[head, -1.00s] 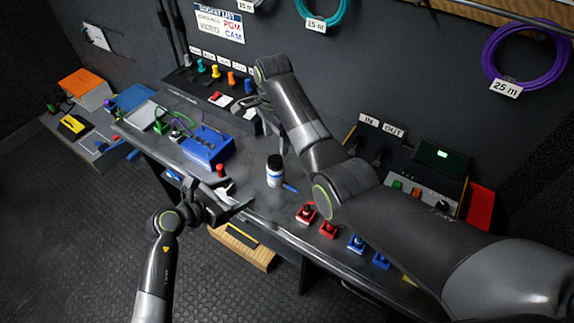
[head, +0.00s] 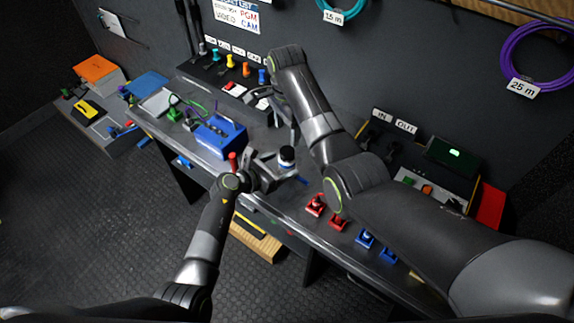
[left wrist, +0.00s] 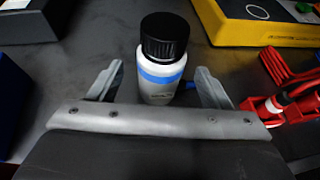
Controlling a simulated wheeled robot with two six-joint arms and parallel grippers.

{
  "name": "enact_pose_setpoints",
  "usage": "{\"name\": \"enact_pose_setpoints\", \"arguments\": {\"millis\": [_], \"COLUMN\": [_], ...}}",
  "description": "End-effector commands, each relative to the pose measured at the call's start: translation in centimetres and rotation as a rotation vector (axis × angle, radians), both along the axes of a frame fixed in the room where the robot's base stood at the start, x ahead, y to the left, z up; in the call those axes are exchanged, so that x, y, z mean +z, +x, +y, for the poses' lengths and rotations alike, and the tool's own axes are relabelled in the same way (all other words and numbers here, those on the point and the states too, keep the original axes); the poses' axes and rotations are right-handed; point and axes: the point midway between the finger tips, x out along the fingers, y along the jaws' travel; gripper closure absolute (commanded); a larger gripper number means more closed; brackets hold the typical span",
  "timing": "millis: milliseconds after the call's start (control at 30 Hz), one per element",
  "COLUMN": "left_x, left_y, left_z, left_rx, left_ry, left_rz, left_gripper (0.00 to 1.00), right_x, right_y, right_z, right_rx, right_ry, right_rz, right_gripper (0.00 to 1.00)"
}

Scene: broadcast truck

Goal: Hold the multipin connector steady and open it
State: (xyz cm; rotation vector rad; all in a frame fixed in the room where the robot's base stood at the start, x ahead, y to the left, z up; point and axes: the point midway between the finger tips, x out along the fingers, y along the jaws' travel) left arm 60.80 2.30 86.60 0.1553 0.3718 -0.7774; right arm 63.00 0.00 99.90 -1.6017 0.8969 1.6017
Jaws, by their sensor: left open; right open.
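I cannot pick out the multipin connector for certain in either view. A white bottle with a black cap and a blue band (head: 287,158) stands upright on the dark desk (head: 262,200). My left gripper (head: 274,170) is open at the bottle; in the left wrist view the bottle (left wrist: 160,50) stands between and just beyond the open fingers, with no grip on it. My right gripper (head: 272,100) is open over the back of the desk, beside small red and white pieces (head: 234,89); what lies beneath it is partly hidden.
A blue box (head: 219,137) and an upright red piece (head: 232,162) are left of the bottle. Red clamps (head: 316,204) and blue clamps (head: 365,238) line the front edge to the right. A yellow-sided block (left wrist: 235,28) is beyond the bottle. My right arm hides part of the desk.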

Motion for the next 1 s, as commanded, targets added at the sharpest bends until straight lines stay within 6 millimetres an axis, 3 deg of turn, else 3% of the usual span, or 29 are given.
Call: {"name": "enact_pose_setpoints", "arguments": {"millis": [300,767,1000], "left_x": [-1.0,-1.3,-1.3], "left_y": [1.8,2.2,2.2], "left_z": [-1.9,-2.2,-2.2], "left_rx": [-0.001,0.000,0.000], "left_ry": [-0.001,0.000,0.000], "left_rz": [0.001,0.000,0.000], "left_gripper": [0.28,0.28,0.58], "right_x": [0.0,0.0,0.0], "right_y": [0.0,0.0,0.0], "right_z": [0.0,0.0,0.0], "right_rx": [0.000,0.000,0.000], "right_ry": [0.000,0.000,0.000], "right_rz": [0.000,0.000,0.000], "right_gripper": [0.40,0.40,0.40]}}
